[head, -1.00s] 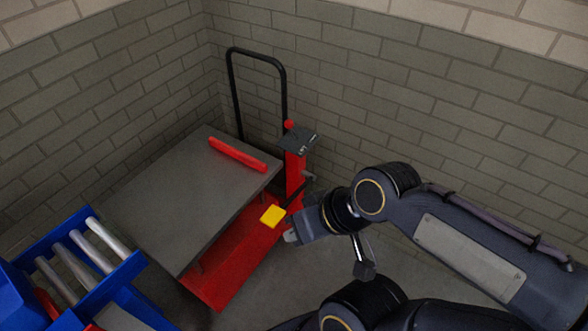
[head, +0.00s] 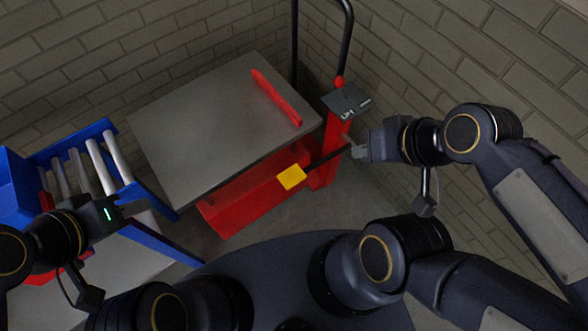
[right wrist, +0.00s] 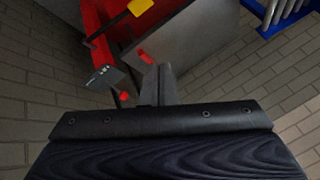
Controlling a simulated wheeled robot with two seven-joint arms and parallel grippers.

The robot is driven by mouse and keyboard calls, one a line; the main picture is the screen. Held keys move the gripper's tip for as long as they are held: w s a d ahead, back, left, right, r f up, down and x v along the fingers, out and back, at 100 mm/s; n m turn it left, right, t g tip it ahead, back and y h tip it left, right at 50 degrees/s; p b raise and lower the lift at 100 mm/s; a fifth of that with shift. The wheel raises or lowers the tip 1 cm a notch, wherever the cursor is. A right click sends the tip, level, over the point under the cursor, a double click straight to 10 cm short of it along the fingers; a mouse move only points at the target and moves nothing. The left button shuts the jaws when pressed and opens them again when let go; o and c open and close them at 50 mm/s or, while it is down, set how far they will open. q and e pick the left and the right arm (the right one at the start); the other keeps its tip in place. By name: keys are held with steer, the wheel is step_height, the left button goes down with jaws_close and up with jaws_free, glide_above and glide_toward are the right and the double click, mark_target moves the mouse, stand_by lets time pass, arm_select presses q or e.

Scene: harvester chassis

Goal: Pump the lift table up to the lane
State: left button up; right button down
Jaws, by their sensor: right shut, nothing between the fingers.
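The lift table has a flat grey top (head: 225,125) with a red bar (head: 275,97) along its right edge, and a red base (head: 255,195) below. A yellow pedal (head: 291,177) sits on a dark lever at the base's front; it also shows at the top of the right wrist view (right wrist: 140,6). My right gripper (head: 361,152) is shut and empty, right of the red column (head: 325,165); I cannot tell whether it touches. Its closed fingers show in the right wrist view (right wrist: 158,84). My left gripper (head: 128,209) is over the blue roller lane (head: 100,165); its jaw opening is unclear.
A grey panel (head: 346,101) and a red knob (head: 339,82) top the column. A black push handle (head: 348,30) rises behind. Brick walls (head: 500,60) close in the back and right. Some floor (head: 385,195) is clear between the column and my body.

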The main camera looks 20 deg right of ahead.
steer(key=w+f+n+g+b, duration=0.1)
steer(key=w+f+g+b, duration=0.15)
steer(key=f+b, duration=0.35)
steer(key=n+g+h+b, duration=0.3)
steer(key=n+h+b, duration=0.15)
steer(key=b, duration=0.85)
glide_above(292, 177)
step_height(292, 177, down, 17)
steer(key=shift+r+y, duration=0.15)
steer(key=shift+y, duration=0.2)
step_height(292, 177, down, 14)
steer(key=b, duration=0.4)
